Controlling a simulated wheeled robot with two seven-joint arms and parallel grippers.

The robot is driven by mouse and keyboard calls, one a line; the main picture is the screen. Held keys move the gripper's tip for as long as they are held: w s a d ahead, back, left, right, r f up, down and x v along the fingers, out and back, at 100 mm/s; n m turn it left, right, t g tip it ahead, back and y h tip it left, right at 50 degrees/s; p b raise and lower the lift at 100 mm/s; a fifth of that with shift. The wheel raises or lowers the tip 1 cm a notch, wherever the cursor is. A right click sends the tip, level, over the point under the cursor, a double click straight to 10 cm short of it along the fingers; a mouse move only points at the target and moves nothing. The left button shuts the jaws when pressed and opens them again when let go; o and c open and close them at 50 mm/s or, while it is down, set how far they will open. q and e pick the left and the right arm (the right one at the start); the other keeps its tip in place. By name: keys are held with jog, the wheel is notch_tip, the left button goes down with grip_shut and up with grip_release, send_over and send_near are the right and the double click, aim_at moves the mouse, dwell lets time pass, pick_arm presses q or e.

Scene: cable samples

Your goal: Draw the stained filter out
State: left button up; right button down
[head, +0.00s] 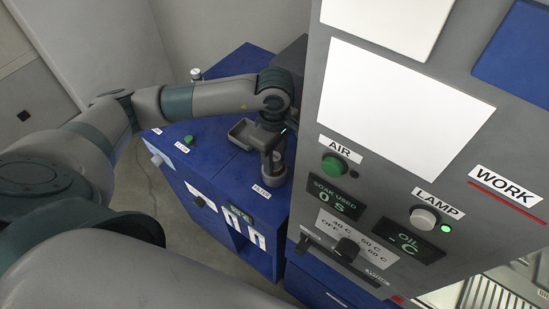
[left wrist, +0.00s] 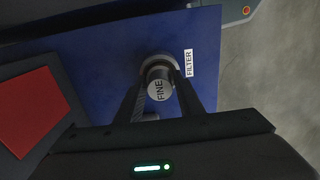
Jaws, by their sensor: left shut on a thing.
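The filter (left wrist: 158,84) shows in the left wrist view as a round grey cap marked FINE, beside a white FILTER label (left wrist: 188,63) on the blue cabinet top. My left gripper (left wrist: 160,95) has one finger on each side of the cap and is shut on it. In the head view my left gripper (head: 271,150) points down over the grey filter housing (head: 273,173) near the right edge of the blue cabinet top. The filter's body is hidden below the cap, so I cannot tell any stain or how far it sits inside. My right gripper is out of view.
A grey tray (head: 243,133) sits on the blue cabinet (head: 215,160), close to my left gripper. A green button (head: 189,140) is farther left. A tall grey panel (head: 400,150) with AIR and LAMP buttons stands close on the right. A red panel (left wrist: 22,110) shows in the wrist view.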

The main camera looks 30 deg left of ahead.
pick_arm(q)
jog(key=shift+r, duration=0.25)
dwell(0.4)
jog(key=shift+r+p, duration=1.1)
jog(key=shift+r, duration=2.25)
jog(key=shift+w+d, duration=0.1)
